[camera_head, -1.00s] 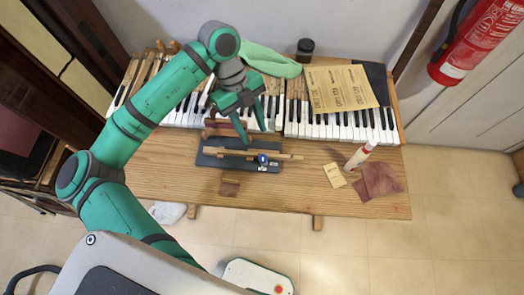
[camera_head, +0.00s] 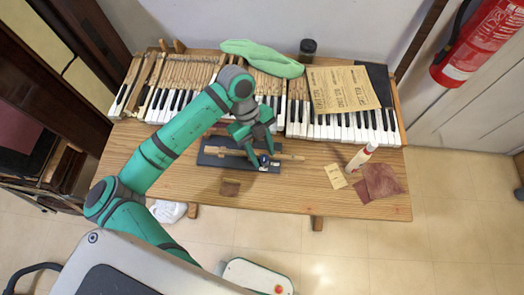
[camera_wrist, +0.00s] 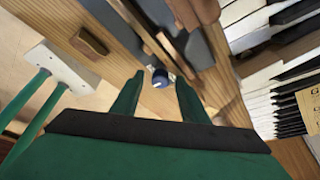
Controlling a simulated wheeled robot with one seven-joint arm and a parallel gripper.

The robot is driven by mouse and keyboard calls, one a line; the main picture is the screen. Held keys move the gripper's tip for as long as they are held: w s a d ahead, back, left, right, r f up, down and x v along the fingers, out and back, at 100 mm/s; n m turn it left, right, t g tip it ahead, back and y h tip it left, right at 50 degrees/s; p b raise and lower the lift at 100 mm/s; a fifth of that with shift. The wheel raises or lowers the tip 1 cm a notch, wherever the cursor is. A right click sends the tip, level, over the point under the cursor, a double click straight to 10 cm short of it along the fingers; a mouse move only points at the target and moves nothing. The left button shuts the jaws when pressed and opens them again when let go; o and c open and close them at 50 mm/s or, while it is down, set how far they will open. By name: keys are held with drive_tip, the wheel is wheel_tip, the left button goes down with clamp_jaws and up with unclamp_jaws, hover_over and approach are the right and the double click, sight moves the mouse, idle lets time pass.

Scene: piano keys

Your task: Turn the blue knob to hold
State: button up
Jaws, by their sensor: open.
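The blue knob (camera_head: 264,161) is a small round knob with a white mark on its top, best seen in the wrist view (camera_wrist: 160,78). It sits on the dark plate (camera_head: 213,160) near its right end, beside the wooden bar (camera_head: 289,157). My gripper (camera_head: 260,158) is open above the knob, with its fingers pointing down. In the wrist view the knob shows between the two fingertips (camera_wrist: 159,84). I cannot tell whether either finger touches it. In the head view my fingers partly cover the knob.
Piano keys (camera_head: 345,126) run along the back of the wooden table (camera_head: 300,195). A green cloth (camera_head: 262,57) and dark jar (camera_head: 307,48) stand behind. A white bottle (camera_head: 360,157) and brown leather (camera_head: 381,182) are at right.

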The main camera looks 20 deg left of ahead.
clamp_jaws()
drive_tip(key=shift+n, duration=0.4)
drive_tip(key=n, duration=0.1)
drive_tip(key=n+t, duration=0.1)
drive_tip(key=n, duration=0.1)
drive_tip(key=shift+s+a+n+t, duration=0.1)
drive_tip(key=shift+s+n+t, duration=0.1)
drive_tip(key=shift+n+t, duration=0.1)
drive_tip(key=n+t, duration=0.1)
drive_tip(key=n, duration=0.3)
drive_tip(key=shift+s+n+t, duration=0.2)
drive_tip(key=shift+n+t, duration=0.1)
drive_tip(key=shift+t, duration=0.1)
drive_tip(key=n, duration=0.2)
drive_tip(key=n+t, duration=0.1)
drive_tip(key=n, duration=0.1)
drive_tip(key=shift+s+r+t, duration=0.1)
drive_tip(key=shift+s+t, duration=0.1)
drive_tip(key=shift+t, duration=0.1)
drive_tip(key=shift+d+n+t+y, duration=0.15)
drive_tip(key=shift+n+t+y, duration=0.25)
drive_tip(key=shift+n, duration=0.85)
drive_tip(key=shift+d+n+t+y, duration=0.2)
drive_tip(key=shift+n+y, duration=0.3)
drive_tip(key=shift+n, duration=0.75)
drive_tip(key=shift+s, duration=0.1)
